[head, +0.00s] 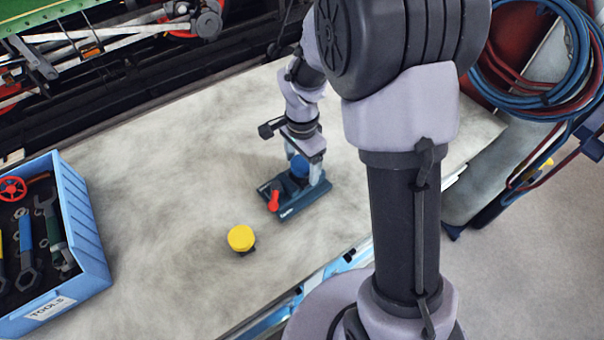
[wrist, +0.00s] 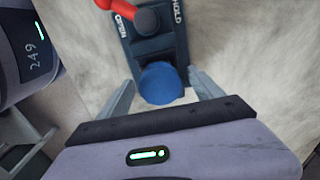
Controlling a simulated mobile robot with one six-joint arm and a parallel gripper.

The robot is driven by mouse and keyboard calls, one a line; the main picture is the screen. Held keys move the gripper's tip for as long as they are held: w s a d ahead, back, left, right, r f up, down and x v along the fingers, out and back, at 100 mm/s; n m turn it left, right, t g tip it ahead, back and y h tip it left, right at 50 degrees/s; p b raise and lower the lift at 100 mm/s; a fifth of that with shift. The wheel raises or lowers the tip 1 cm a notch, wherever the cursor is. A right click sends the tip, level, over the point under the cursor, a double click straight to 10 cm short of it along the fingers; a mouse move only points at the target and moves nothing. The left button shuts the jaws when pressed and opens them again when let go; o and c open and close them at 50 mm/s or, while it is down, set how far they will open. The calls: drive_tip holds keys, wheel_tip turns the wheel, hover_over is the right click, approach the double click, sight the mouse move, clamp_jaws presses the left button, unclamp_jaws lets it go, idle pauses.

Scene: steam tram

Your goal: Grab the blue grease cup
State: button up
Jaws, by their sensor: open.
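The blue grease cup (head: 299,166) has a round blue top and stands at the far right end of a dark blue base (head: 291,208) on the worktop. In the wrist view the blue cup (wrist: 160,83) sits between the two fingers of my gripper (wrist: 158,88). My gripper (head: 302,172) is open, with one finger on each side of the cup. A gap shows on both sides in the wrist view. Whether the fingers touch the base, I cannot tell.
A red lever (head: 273,201) stands on the base, close to the cup. A yellow-topped cup (head: 241,238) stands on the pale worktop (head: 170,190). A blue tool box (head: 88,240) is at the left. Coiled hoses (head: 585,60) hang at the right. The worktop's middle is clear.

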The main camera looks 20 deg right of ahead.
clamp_jaws()
drive_tip(key=shift+r, duration=0.1)
